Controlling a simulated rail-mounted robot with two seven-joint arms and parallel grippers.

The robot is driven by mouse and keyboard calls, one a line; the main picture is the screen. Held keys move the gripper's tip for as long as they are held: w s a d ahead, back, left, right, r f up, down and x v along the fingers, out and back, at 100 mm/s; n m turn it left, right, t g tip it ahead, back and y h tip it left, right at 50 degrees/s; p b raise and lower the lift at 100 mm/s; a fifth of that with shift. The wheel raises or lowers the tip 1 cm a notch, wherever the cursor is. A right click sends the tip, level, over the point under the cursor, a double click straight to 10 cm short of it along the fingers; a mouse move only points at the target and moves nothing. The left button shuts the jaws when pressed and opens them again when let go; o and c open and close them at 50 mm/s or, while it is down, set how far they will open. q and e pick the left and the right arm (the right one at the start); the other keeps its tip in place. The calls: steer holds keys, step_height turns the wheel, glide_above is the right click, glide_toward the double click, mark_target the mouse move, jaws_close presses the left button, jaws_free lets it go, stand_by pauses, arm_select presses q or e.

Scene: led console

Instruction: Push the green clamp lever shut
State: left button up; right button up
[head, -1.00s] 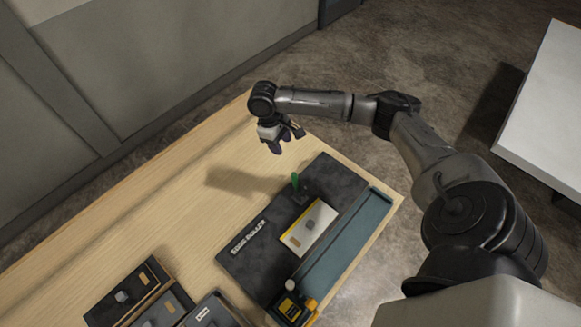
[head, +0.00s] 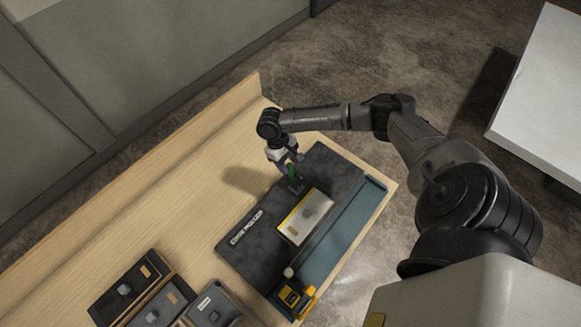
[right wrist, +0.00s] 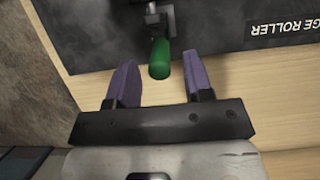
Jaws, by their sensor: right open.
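The green clamp lever (head: 291,172) stands up from its dark bracket on the black console board (head: 240,252), near the board's far edge. In the right wrist view the green lever (right wrist: 160,60) lies between the two purple fingertips, with a gap on each side. My right gripper (head: 289,162) is open and empty, right at the lever and pointing down. In the head view its fingers partly overlap the lever, so contact is hard to tell there. My left gripper is not in view.
A white plate with a yellow edge (head: 304,218) lies on the board near the lever. A teal strip (head: 335,237) runs along the right, with a yellow and black device (head: 291,293) at its near end. Several dark boxes (head: 130,287) sit lower left. Bare wood (head: 190,190) lies left of the board.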

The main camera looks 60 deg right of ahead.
mark_target(291, 172)
steer(key=shift+x, duration=1.5)
jaws_close()
